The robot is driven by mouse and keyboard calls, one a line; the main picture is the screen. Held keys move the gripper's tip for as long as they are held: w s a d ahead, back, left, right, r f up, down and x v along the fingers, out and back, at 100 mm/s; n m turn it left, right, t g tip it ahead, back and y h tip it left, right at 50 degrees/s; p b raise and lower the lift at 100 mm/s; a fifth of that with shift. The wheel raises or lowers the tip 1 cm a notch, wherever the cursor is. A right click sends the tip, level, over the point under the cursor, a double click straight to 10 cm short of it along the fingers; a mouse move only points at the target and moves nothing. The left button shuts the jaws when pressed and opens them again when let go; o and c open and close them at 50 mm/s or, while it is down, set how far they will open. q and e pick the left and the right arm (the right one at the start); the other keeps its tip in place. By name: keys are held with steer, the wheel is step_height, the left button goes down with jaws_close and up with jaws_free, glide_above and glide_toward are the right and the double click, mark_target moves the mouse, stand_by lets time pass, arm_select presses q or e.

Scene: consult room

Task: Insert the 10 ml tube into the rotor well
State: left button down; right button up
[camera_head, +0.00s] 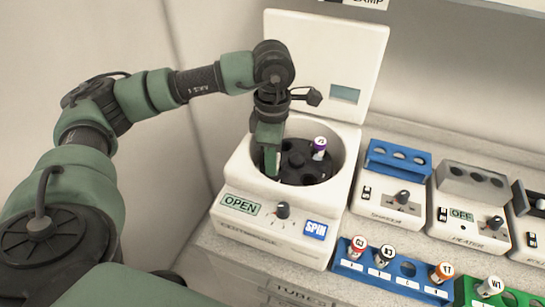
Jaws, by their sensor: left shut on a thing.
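The rotor (297,168) is dark and sits in the round bowl of the white centrifuge (262,228), whose lid (325,60) stands raised. My left gripper (270,168) points down into the left side of the bowl, over the rotor's left edge. It is shut on a tube, which its fingers hide almost wholly, so I cannot tell how deep the tube sits in a well. A purple-capped tube (319,148) stands upright in a well on the rotor's right side. Its size mark is too small to read. My right gripper is not in view.
The centrifuge front has an OPEN label, a knob (283,210) and a blue SPIN button (315,229). A blue rack (375,280) in front holds several capped tubes and has an empty hole. A green rack and small heater units (470,210) stand to the right.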

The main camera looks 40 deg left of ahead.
arm_select(q)
steer(key=c, duration=1)
jaws_free()
steer(key=shift+c, duration=0.2)
step_height(320, 180, up, 7)
steer(key=shift+f+b, duration=0.2)
steer(key=shift+b, duration=0.65)
steer(key=shift+r, duration=0.65)
